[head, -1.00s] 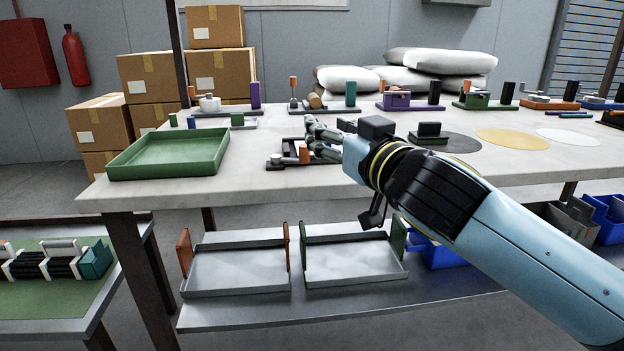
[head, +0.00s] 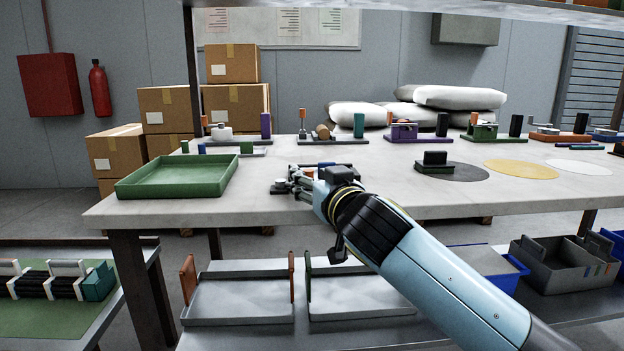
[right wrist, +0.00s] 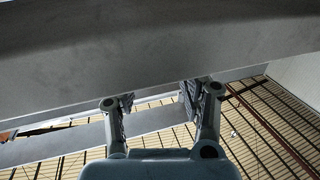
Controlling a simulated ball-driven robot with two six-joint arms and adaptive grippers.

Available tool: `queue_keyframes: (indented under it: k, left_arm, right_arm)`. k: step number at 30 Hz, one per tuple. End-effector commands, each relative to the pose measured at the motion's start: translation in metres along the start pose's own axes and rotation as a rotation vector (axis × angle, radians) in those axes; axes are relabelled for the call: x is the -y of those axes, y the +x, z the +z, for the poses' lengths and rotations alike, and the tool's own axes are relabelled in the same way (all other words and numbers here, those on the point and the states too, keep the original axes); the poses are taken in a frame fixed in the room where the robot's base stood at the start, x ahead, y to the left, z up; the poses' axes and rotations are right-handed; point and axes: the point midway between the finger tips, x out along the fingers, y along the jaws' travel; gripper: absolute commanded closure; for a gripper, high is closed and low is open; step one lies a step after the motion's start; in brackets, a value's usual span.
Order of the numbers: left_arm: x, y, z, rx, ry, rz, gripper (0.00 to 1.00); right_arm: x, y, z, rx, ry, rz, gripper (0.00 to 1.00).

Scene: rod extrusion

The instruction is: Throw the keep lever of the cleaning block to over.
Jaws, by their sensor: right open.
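A low dark fixture (head: 281,188) sits near the front edge of the table, left of its middle. I take it for the cleaning block, but no label shows. The right wrist view shows the two fingers (right wrist: 160,106) spread apart, with a broad grey surface beyond. The lever's position cannot be made out. My left gripper is out of view.
A green tray (head: 165,190) stands left on the table (head: 390,206). Several fixtures line the back. Grey trays (head: 240,312) are on the shelf below.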

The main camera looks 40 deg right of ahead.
Motion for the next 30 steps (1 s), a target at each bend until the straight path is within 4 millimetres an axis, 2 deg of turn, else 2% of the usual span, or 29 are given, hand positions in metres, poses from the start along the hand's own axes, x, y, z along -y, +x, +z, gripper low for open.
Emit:
queue_keyframes:
  k: [10, 20, 26, 30]
  left_arm:
    - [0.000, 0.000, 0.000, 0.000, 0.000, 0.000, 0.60]
    - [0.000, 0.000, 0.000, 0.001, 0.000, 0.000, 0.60]
    - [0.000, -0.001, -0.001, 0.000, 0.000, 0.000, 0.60]
    - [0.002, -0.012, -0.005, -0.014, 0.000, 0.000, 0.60]
  right_arm:
    - [0.000, 0.005, 0.000, 0.000, 0.000, 0.000, 0.57]
    - [0.000, 0.005, 0.000, 0.001, 0.000, 0.000, 1.00]
    - [-0.001, 0.005, 0.001, 0.002, -0.002, -0.007, 1.00]
    - [-0.005, 0.009, -0.003, 0.002, -0.007, -0.082, 1.00]
